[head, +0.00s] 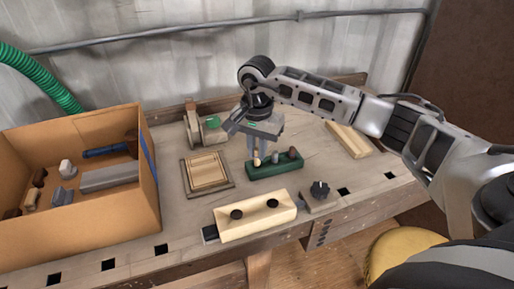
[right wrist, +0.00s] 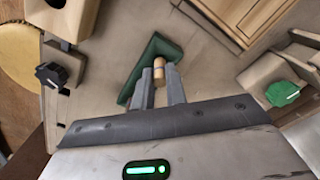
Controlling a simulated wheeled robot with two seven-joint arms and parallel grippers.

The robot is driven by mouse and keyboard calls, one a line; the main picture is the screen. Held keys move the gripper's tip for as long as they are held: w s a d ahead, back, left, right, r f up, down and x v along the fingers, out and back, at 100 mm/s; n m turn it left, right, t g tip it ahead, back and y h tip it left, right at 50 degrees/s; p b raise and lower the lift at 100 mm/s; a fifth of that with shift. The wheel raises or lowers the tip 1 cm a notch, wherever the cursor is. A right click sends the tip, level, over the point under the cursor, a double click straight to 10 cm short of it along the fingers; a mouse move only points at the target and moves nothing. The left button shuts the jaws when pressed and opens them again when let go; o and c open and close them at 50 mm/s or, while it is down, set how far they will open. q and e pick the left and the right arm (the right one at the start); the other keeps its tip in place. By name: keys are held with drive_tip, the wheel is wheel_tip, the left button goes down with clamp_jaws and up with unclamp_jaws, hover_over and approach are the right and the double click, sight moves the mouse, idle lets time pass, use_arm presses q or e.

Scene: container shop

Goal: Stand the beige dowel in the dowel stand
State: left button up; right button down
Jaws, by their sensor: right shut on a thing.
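The green dowel stand (head: 272,171) is on the workbench. A grey dowel (head: 275,157) and a dark brown dowel (head: 292,153) stand upright in it. My right gripper (head: 264,151) points down over the stand's left part and is shut on the beige dowel (head: 257,162). In the right wrist view, the beige dowel (right wrist: 159,66) sticks out past the fingertips (right wrist: 158,82), with the green stand (right wrist: 141,65) right behind it. I cannot tell whether its lower end is inside a hole. My left gripper is not in view.
A cardboard box (head: 75,211) with mixed parts stands at the left. A wooden tray (head: 207,172) lies left of the stand. A pale block with black knobs (head: 253,219) and a black knob unit (head: 320,190) are in front. A wooden block (head: 349,139) lies at the right.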

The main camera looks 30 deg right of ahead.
drive_tip(key=shift+f+b, duration=0.7)
drive_tip(key=shift+f, duration=0.15)
idle(0.8)
drive_tip(key=c, duration=1.3)
unclamp_jaws()
drive_tip(key=shift+c, duration=0.2)
drive_tip(key=shift+r+p, duration=1.25)
drive_tip(key=shift+r, duration=0.65)
drive_tip(key=shift+r+p, duration=1)
drive_tip(key=shift+r, duration=0.65)
